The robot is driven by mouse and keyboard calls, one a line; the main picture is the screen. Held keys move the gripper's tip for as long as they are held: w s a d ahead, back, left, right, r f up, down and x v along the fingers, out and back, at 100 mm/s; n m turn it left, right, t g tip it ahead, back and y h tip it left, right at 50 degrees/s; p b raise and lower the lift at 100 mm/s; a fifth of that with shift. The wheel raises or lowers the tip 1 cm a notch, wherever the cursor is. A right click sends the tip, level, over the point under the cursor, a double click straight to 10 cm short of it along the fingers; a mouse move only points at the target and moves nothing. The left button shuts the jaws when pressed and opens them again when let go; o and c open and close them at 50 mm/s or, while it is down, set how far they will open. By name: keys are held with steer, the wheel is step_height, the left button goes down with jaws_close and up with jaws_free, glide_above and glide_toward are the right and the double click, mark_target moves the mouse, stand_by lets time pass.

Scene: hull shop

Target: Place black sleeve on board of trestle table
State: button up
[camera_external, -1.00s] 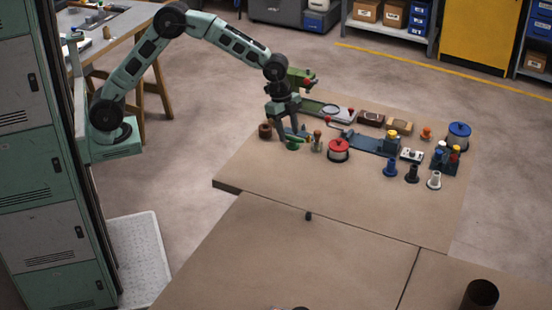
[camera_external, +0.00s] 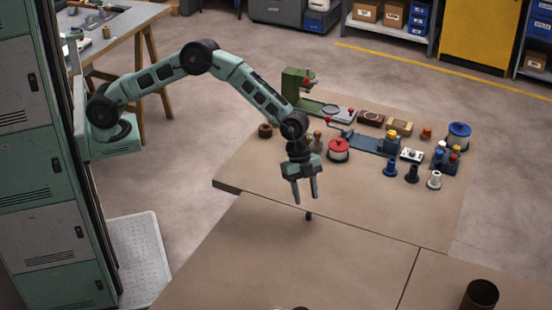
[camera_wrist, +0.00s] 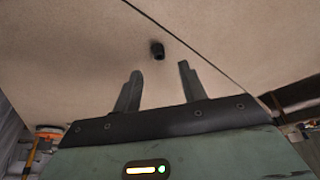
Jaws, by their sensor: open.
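The black sleeve (camera_external: 308,216) is a small dark cylinder standing on the brown tabletop near the panel seam; in the wrist view it (camera_wrist: 157,50) lies just beyond the fingertips, roughly centred between them. My gripper (camera_external: 306,200) points down, open and empty, close to the sleeve and appearing above it. The gap between them is hard to judge. In the wrist view my gripper's (camera_wrist: 160,72) two fingers are spread apart, with nothing between them. The trestle table with wooden legs stands at upper left; its grey board (camera_external: 122,27) carries a few small items.
A green press (camera_external: 297,85), a red-topped spool (camera_external: 338,150), a blue spool (camera_external: 459,134) and several fittings crowd the far part of the brown worktop (camera_external: 260,245). A dark tube (camera_external: 480,294) stands at lower right. The worktop around the sleeve is clear. Green lockers (camera_external: 45,160) stand at left.

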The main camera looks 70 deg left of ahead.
mark_target(308, 214)
steer(key=shift+p+x, duration=0.4)
steer(key=shift+x, duration=2.45)
steer(key=shift+s, duration=0.1)
jaws_close()
